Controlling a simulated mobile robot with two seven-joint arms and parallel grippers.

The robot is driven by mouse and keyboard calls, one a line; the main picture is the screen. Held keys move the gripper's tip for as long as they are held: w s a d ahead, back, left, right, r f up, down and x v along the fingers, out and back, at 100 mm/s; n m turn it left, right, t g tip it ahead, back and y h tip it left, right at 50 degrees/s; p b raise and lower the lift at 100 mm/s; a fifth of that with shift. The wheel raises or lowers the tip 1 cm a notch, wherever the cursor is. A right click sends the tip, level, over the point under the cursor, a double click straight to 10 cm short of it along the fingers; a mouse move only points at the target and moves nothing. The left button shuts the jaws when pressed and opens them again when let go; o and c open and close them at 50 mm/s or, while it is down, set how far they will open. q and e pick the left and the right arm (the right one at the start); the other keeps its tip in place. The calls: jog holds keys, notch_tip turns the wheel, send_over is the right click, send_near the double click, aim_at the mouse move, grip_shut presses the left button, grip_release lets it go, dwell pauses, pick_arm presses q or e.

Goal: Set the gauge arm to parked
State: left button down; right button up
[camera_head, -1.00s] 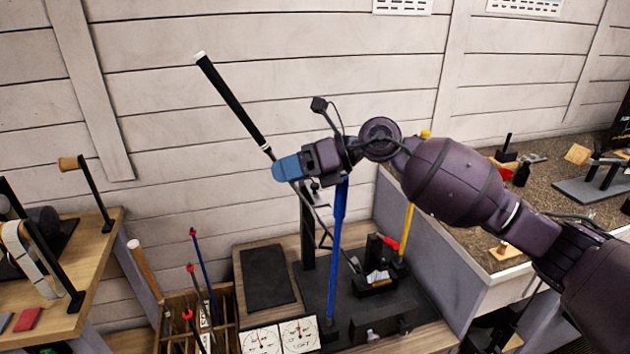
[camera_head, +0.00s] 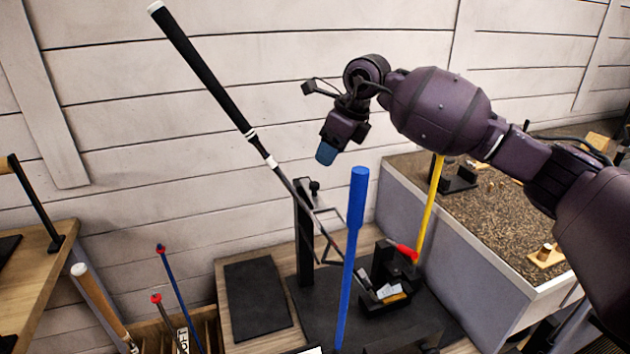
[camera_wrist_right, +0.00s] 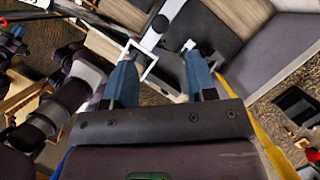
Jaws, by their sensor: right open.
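A thin grey rectangular frame (camera_head: 318,212), which looks like the gauge arm, juts from the black post (camera_head: 304,240) of the club-holding machine. A golf club with a black grip (camera_head: 205,70) leans across it, its head (camera_head: 390,293) held in the black clamp. My right gripper (camera_head: 326,152) is open and empty above the post, right of the club and pointing down. In the right wrist view its blue fingers (camera_wrist_right: 162,78) stand apart, with the frame (camera_wrist_right: 145,60) showing beyond the left finger. The frame's joint is unclear. My left gripper is not in view.
A blue bar (camera_head: 355,225) stands upright in front of the post. A yellow bar (camera_head: 431,205) and a red-tipped lever (camera_head: 406,252) are at the right. A black mat (camera_head: 257,297) lies left of the machine. A grey side panel (camera_head: 430,235) edges the right bench.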

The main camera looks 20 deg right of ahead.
aim_at(315, 183)
jog(key=x, duration=0.9)
grip_shut()
